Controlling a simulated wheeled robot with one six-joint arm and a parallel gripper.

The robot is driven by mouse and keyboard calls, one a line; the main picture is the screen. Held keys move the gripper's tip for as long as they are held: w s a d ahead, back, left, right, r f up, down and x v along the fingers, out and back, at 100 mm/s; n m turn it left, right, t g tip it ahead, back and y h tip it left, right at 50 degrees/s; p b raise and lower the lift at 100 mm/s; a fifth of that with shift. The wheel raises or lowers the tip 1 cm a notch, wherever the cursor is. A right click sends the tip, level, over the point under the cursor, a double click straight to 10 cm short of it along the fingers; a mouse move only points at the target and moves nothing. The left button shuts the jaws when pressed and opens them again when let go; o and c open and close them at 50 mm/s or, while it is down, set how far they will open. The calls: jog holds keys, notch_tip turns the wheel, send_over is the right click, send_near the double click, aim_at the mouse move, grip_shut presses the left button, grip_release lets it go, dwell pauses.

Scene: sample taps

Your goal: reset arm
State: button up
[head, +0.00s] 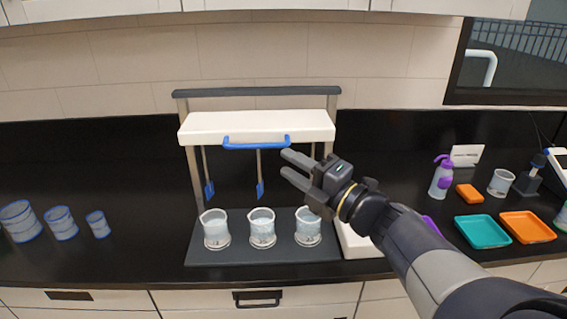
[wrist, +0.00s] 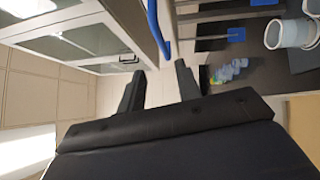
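My gripper (head: 290,164) is open and empty, with its two fingers apart. In the head view it hangs in the air in front of the right part of the white stirrer stand (head: 190,127), just right of the blue handle (head: 256,142). The wrist view also shows the two open fingers (wrist: 160,90) with nothing between them. My arm reaches in from the lower right of the head view.
Three beakers (head: 216,230) of cloudy liquid stand on the stand's dark base (head: 262,257), below blue paddles (head: 260,189). Blue-banded containers (head: 60,223) are at left. A purple-topped bottle (head: 441,178), teal tray (head: 482,230) and orange tray (head: 527,227) are at right.

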aim_at(256, 145)
dwell(0.4)
jog(key=p+x, duration=0.3)
jog(key=x, duration=0.8)
jog(key=shift+d+f+b, duration=0.1)
jog(key=shift+f+b, duration=0.3)
jog(key=shift+f, duration=0.55)
jog(key=shift+s+d, duration=0.1)
